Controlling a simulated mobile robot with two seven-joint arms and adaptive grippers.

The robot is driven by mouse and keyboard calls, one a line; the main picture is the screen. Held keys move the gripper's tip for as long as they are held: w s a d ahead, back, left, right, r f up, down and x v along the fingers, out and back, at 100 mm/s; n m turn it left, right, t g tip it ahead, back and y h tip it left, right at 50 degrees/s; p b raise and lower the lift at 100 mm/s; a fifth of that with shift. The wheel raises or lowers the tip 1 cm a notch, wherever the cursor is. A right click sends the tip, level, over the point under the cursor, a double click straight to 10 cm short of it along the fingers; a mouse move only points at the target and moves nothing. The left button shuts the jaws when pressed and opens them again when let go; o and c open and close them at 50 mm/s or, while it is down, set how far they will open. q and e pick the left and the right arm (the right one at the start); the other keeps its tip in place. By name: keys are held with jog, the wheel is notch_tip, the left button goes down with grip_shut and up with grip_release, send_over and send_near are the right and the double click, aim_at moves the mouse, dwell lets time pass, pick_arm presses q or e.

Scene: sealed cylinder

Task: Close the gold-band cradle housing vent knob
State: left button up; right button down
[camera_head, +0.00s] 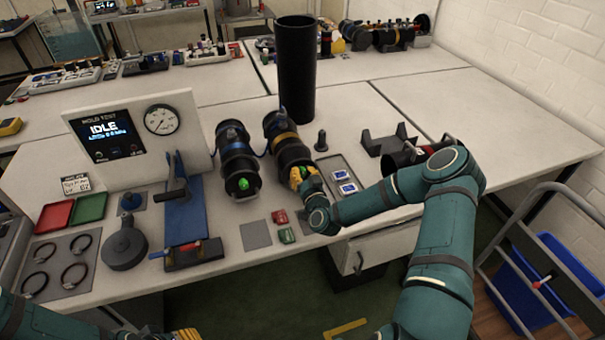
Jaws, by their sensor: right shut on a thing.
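The gold-band housing (283,138) is a black cylinder lying on the bench, its front end toward me. My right gripper (297,177), with yellow fingers, is at that front end and shut on the vent knob, which the fingers mostly hide. I cannot tell how far the knob is turned. Beside it on the left lies a similar blue-band cylinder (233,141) with a green knob (243,184) in plain sight. My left gripper (184,334) shows only as yellow bits at the bottom edge, away from the bench objects; its opening cannot be made out.
A tall black tube (296,70) stands behind the housings. A panel reading IDLE with a gauge (161,119) stands at left. A blue clamp stand (186,215) is left of the cylinders. Red and green tags (286,236) lie in front. A black cradle (388,140) is at right.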

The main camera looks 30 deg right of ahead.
jog(key=shift+f+b, duration=0.15)
jog(key=shift+b, duration=0.3)
jog(key=shift+m, duration=0.3)
jog(key=c, duration=0.7)
grip_release()
jog(key=shift+c, duration=0.2)
jog(key=v, duration=1.2)
jog(key=shift+s, duration=0.1)
